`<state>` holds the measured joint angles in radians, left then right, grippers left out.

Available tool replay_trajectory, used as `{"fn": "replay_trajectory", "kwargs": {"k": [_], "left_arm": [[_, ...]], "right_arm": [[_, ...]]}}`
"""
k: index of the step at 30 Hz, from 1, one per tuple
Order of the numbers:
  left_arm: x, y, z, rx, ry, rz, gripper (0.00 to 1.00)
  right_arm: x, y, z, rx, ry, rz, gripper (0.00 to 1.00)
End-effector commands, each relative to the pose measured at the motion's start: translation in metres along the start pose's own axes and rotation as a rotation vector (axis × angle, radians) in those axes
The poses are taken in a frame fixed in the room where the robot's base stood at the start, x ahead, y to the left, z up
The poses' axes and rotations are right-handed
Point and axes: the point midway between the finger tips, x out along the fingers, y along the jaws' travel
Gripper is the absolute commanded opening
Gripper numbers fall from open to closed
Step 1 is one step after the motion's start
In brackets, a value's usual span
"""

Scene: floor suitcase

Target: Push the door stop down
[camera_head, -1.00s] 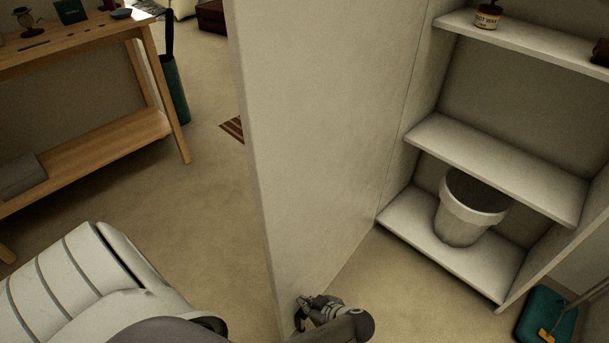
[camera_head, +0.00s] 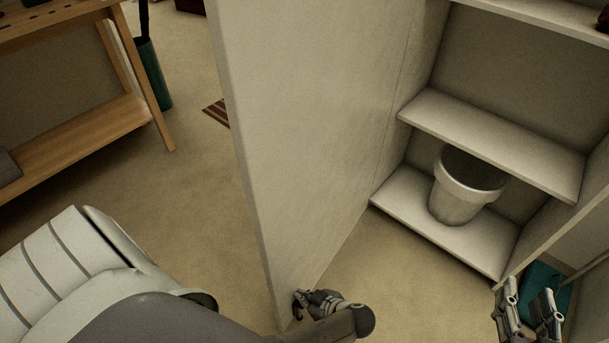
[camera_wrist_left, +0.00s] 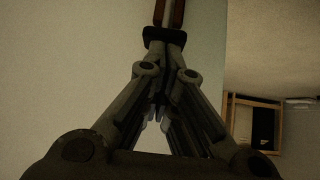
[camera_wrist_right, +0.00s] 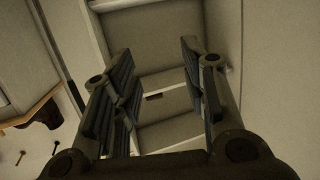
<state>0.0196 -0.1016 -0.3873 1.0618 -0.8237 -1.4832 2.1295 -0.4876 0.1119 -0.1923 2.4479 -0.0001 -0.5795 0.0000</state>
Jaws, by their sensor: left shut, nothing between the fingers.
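My left gripper (camera_head: 300,299) is shut and empty, close to the lower part of the white door panel (camera_head: 300,130). In the left wrist view its fingers (camera_wrist_left: 165,42) meet in front of the pale panel. A small dark part shows at the fingertips in the head view, and reddish-brown strips lie beyond them in the wrist view. I cannot tell surely whether either is the door stop, or its position. My right gripper (camera_head: 530,308) is at the lower right in front of the shelf unit. It is open and empty in its wrist view (camera_wrist_right: 155,90).
A white shelf unit (camera_head: 490,140) stands right of the panel, with a white pot (camera_head: 455,205) on its low shelf. A teal dustpan (camera_head: 548,280) is behind my right gripper. A wooden table (camera_head: 90,135) stands at the left. Carpet (camera_head: 195,190) lies clear between table and panel.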

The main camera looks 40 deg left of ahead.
Motion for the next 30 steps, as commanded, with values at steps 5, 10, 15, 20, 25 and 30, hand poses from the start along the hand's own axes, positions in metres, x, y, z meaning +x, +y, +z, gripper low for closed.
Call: {"fn": "replay_trajectory", "kwargs": {"k": [5, 10, 15, 20, 25, 30], "left_arm": [[0.000, 0.000, 0.000, 0.000, 0.000, 0.000, 0.00], [0.002, 0.000, 0.002, 0.000, 0.000, 0.000, 0.00], [0.008, 0.000, 0.008, 0.000, 0.000, -0.001, 0.00], [0.013, 0.000, 0.013, 0.000, 0.001, 0.000, 0.00], [0.019, 0.000, 0.019, 0.000, 0.001, 0.001, 0.00], [0.025, 0.000, 0.023, -0.001, 0.001, 0.000, 0.00]], "right_arm": [[0.000, 0.000, 0.000, 0.000, -0.001, 0.000, 0.40], [0.001, -0.001, -0.003, 0.000, 0.023, -0.001, 0.40], [0.002, -0.005, -0.031, 0.003, 0.178, -0.011, 0.40], [-0.003, -0.009, -0.062, 0.006, 0.347, -0.021, 0.40], [-0.015, -0.013, -0.092, 0.011, 0.524, -0.030, 0.40], [-0.030, -0.016, -0.116, 0.018, 0.682, -0.039, 0.40]]}}
